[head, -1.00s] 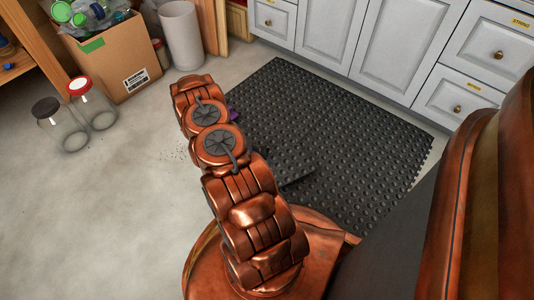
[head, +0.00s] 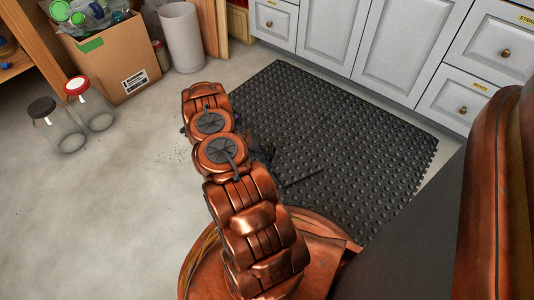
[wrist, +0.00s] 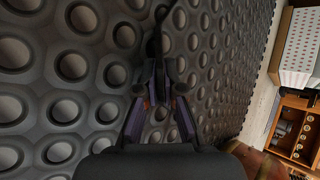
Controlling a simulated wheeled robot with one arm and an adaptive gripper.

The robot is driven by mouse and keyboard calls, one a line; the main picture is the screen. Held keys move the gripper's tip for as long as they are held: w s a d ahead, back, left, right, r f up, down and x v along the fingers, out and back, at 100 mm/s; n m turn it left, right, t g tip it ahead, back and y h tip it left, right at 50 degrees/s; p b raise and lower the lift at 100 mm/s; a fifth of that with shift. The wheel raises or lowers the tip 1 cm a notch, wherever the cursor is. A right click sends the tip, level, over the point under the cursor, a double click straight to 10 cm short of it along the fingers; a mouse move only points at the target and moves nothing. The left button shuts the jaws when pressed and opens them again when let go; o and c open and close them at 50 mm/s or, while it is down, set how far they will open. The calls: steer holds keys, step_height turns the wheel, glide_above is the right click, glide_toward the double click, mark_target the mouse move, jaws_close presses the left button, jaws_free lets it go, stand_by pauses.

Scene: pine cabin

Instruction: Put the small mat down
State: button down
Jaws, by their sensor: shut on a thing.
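A thin dark thing, seen nearly edge-on and most likely the small mat (head: 302,179), sticks out to the right of my arm in the head view, over the large black studded floor mat (head: 350,135). In the wrist view, my gripper (wrist: 160,82) is shut on this small mat, a narrow dark strip (wrist: 157,42) between and beyond the fingertips. The studded mat fills most of the wrist view behind it. In the head view, my arm hides most of the gripper. I cannot tell whether the small mat touches the floor mat.
Grey-white cabinets (head: 400,50) line the back edge. Two glass jars (head: 92,105), a cardboard box (head: 115,60) and a white bin (head: 181,37) stand at the upper left. The concrete floor (head: 100,220) at left is clear.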

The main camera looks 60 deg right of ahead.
steer(key=c, duration=1.6)
jaws_free()
steer(key=shift+f, duration=0.1)
steer(key=w+a+r+m+p, duration=0.2)
steer(key=w+a+r, duration=0.25)
steer(key=r, duration=0.35)
steer(key=w+a+r+m+p, duration=0.2)
steer(key=w+a+r, duration=0.1)
steer(key=a+r, duration=0.3)
steer(key=w+a+r+m+p, duration=0.1)
steer(key=w+a+r, duration=0.2)
steer(key=r, duration=0.6)
steer(key=a+r+m+t+y, duration=0.2)
steer(key=a+r+m, duration=0.3)
steer(key=a+r, duration=0.6)
steer(key=s+a+r+m+t+y, duration=0.1)
steer(key=s+a+r+m, duration=0.25)
steer(key=a+r, duration=0.3)
steer(key=s+a+r+m+y, duration=0.1)
steer(key=s+a+r+m, duration=0.2)
steer(key=s+a+r, duration=0.3)
steer(key=s+a+r+m+t+y, duration=0.1)
steer(key=s+a+r+m, duration=0.3)
steer(key=s+a, duration=0.7)
steer(key=shift+s+a+m+y, duration=0.35)
steer(key=shift+a+m+y, duration=0.25)
steer(key=shift+a+m, duration=0.05)
